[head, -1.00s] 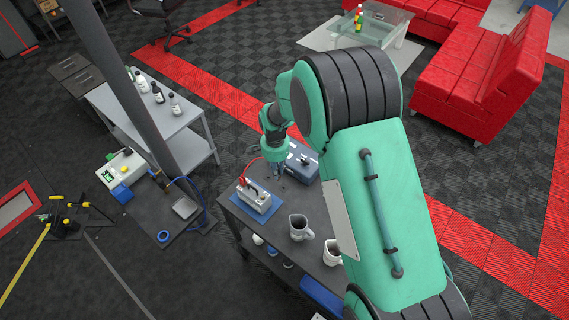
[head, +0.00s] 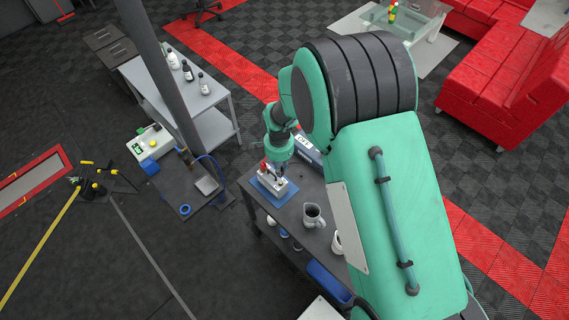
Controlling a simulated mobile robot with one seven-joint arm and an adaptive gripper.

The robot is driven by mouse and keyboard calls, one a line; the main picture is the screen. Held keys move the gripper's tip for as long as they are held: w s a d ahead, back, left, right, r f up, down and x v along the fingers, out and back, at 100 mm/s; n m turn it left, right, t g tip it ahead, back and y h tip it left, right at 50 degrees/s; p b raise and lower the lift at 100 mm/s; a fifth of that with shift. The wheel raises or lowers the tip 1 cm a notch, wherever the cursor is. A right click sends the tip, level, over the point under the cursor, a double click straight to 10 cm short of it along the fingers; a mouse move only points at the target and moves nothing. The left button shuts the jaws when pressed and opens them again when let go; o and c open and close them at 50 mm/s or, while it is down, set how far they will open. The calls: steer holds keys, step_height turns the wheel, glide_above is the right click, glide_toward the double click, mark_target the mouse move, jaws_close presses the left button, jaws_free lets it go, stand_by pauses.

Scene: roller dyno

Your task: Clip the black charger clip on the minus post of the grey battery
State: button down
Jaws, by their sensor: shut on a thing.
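The grey battery (head: 271,184) stands on a blue mat (head: 276,202) on the dark bench. A red clip (head: 264,166) sits at the battery's far left end. My gripper (head: 281,170) points down over the battery's right end, close to its top. It is shut on a small dark thing, which fits the black charger clip; the fingers mostly hide it. The minus post is hidden by the gripper, so I cannot tell whether the clip touches it. The blue-grey charger (head: 308,154) stands behind and to the right, partly covered by my arm.
A grey mug (head: 313,216) stands on the bench to the right of the battery, and a white mug (head: 337,242) is partly hidden by my arm. A grey post (head: 157,75) and a shelf with bottles (head: 187,70) stand at the left.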

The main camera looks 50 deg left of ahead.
steer(key=shift+f, duration=0.1)
steer(key=b, duration=0.2)
glide_above(281, 183)
steer(key=shift+f, duration=3.1)
steer(key=shift+b, duration=0.65)
steer(key=shift+f+b, duration=0.7)
steer(key=shift+b, duration=0.15)
steer(key=shift+s+d+f+b, duration=0.3)
steer(key=shift+d+f+b, duration=0.15)
steer(key=shift+f, duration=0.2)
stand_by(0.8)
steer(key=c, duration=1.6)
jaws_free()
steer(key=shift+c, duration=0.2)
steer(key=shift+o, duration=0.3)
steer(key=shift+w+a+f, duration=0.1)
steer(key=shift+a+f, duration=0.05)
steer(key=shift+a, duration=0.05)
steer(key=shift+w+a+r, duration=0.1)
steer(key=shift+a+r, duration=0.1)
steer(key=shift+r, duration=0.25)
